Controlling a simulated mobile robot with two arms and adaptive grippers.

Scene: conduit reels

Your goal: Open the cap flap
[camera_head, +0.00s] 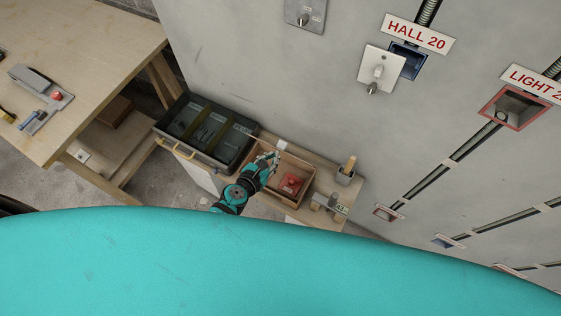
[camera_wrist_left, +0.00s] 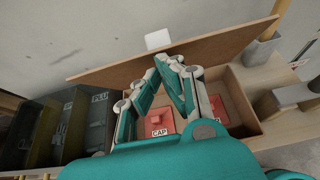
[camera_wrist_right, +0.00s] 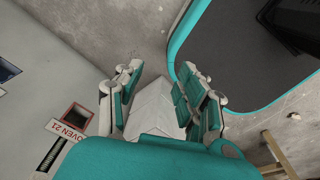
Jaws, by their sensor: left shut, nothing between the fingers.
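The cap box is a brown wooden bin (camera_head: 268,184), also seen in the left wrist view (camera_wrist_left: 243,100). Its flap (camera_wrist_left: 222,42) is a thin brown panel, raised along the box's wall side and showing its broad face. Red blocks (camera_wrist_left: 157,131) lie inside, and one carries a CAP label. My left gripper (camera_head: 274,156) is shut and empty over the box; its fingertips (camera_wrist_left: 171,62) overlap the flap's lower part in the left wrist view. I cannot tell whether they touch it.
A dark bin with several compartments (camera_head: 208,133) stands left of the box. The grey wall (camera_head: 260,60) rises close behind. A wooden workbench (camera_head: 80,60) is at the far left.

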